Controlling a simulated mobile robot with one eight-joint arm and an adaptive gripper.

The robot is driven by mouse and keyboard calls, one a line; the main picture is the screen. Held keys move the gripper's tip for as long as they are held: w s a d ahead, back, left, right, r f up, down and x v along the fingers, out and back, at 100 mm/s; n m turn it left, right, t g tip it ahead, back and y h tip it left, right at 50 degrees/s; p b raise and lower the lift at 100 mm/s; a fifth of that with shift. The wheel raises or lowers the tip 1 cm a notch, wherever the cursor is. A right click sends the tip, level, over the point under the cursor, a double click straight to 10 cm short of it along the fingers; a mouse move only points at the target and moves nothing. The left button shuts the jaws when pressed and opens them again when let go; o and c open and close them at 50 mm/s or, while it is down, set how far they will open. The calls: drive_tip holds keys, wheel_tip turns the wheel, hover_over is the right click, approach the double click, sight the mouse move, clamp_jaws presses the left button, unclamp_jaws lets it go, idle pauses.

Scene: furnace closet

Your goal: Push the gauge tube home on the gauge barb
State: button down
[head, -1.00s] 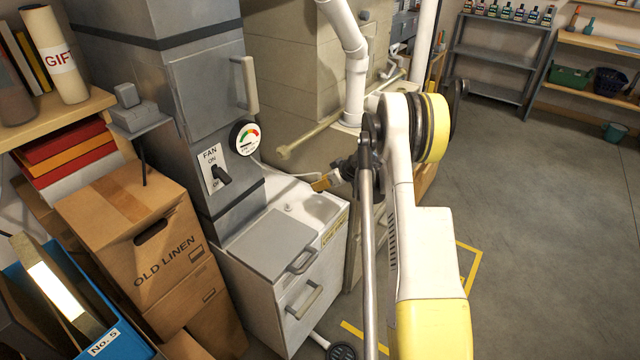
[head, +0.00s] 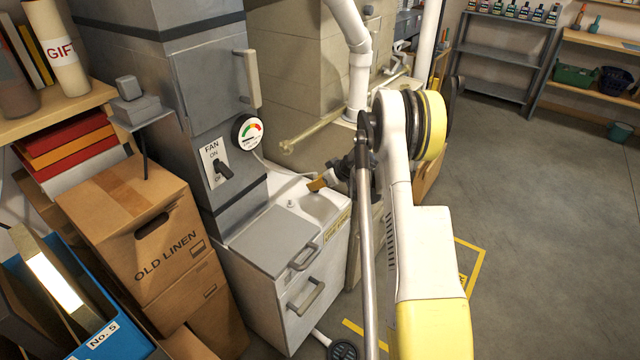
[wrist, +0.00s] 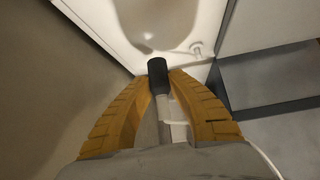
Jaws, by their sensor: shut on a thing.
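My gripper (wrist: 163,88) is shut on the gauge tube, whose black end piece (wrist: 157,68) sticks out past the fingertips over the white cabinet top. A pale, clear-looking length of the tube (wrist: 172,120) runs back between the fingers. The gauge barb, a small pale stub (wrist: 198,48), stands to the right of the black end, apart from it. In the head view the barb (head: 290,203) stands on the cabinet top, left of my gripper (head: 314,185). The held tube end is too small to make out there. The round gauge (head: 249,132) is on the grey duct, with a pale line leaving it.
The white cabinet (head: 285,285) has a grey lid and a basin-like hollow (head: 322,207). The grey furnace duct (head: 235,200) with a FAN switch (head: 220,170) rises at its left. A pale pipe (head: 310,132) lies behind. Cardboard boxes (head: 165,245) stand left; open floor lies right.

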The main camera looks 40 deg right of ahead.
drive_tip(key=shift+w+a+b, duration=0.2)
drive_tip(key=shift+w+a, duration=0.4)
drive_tip(key=shift+a, duration=0.85)
drive_tip(key=shift+w+a+b, duration=0.15)
drive_tip(key=shift+w+a, duration=0.4)
drive_tip(key=shift+a, duration=0.85)
drive_tip(key=shift+w+a+b, duration=0.2)
drive_tip(key=shift+w+a, duration=0.4)
drive_tip(key=shift+a, duration=0.85)
drive_tip(key=shift+f, duration=2.1)
drive_tip(key=c, duration=1.3)
unclamp_jaws()
drive_tip(key=shift+o, duration=0.2)
drive_tip(key=p+v, duration=0.2)
drive_tip(key=v, duration=0.6)
